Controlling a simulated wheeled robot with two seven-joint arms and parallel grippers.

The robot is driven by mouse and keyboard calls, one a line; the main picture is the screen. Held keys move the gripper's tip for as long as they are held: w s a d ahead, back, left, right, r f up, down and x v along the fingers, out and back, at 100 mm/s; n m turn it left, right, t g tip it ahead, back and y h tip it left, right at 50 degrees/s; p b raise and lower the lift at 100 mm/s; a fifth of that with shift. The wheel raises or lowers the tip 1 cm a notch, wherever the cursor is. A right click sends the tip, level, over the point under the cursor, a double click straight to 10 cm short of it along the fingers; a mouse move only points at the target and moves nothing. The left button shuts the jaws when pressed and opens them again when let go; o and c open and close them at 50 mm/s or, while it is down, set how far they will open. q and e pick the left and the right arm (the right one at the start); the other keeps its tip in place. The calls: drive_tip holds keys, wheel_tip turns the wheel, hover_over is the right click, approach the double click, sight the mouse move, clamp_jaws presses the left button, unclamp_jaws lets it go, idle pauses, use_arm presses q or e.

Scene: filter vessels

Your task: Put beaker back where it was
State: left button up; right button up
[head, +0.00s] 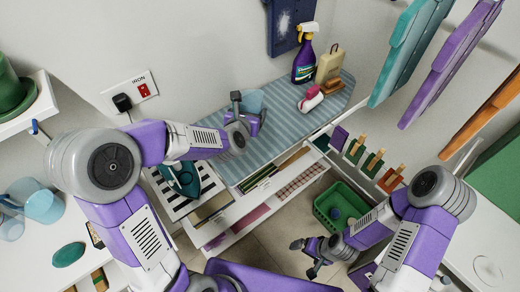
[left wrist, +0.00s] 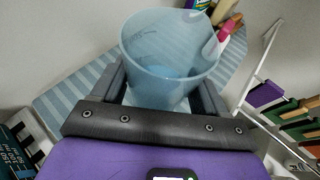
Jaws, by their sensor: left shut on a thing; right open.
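A translucent light-blue beaker (head: 253,98) is held by my left gripper (head: 248,108) over the striped ironing board. In the left wrist view the beaker (left wrist: 168,55) stands between the two dark fingers, its open rim toward the camera. The gripper is shut on it. I cannot tell whether its base touches the board. My right gripper (head: 304,257) is open and empty, low at the front near the green basket.
The striped board (head: 310,118) carries a purple spray bottle (head: 304,62), a pink-and-white brush (head: 310,99) and a tan bottle (head: 328,64). A teal iron (head: 182,181) is at its left end. Light-blue vessels (head: 42,203) stand on the left counter. A green basket (head: 341,205) is below.

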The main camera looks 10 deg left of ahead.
use_arm(q)
drive_tip(key=f+b, duration=0.1)
drive_tip(key=b, duration=0.1)
drive_tip(key=d+f+b, duration=0.1)
drive_tip(key=b, duration=0.1)
drive_tip(key=shift+w+f, duration=0.2)
wheel_tip(320, 180, down, 5)
drive_tip(key=shift+f+b, duration=0.15)
drive_tip(key=shift+b, duration=0.85)
drive_tip(key=shift+f+b, duration=0.7)
drive_tip(key=shift+f, duration=1.6)
use_arm(e)
wheel_tip(320, 180, down, 9)
use_arm(q)
drive_tip(key=shift+f, duration=0.1)
drive_tip(key=o, duration=1.1)
use_arm(e)
drive_tip(key=shift+f, duration=0.15)
use_arm(q)
drive_tip(key=shift+o, duration=0.2)
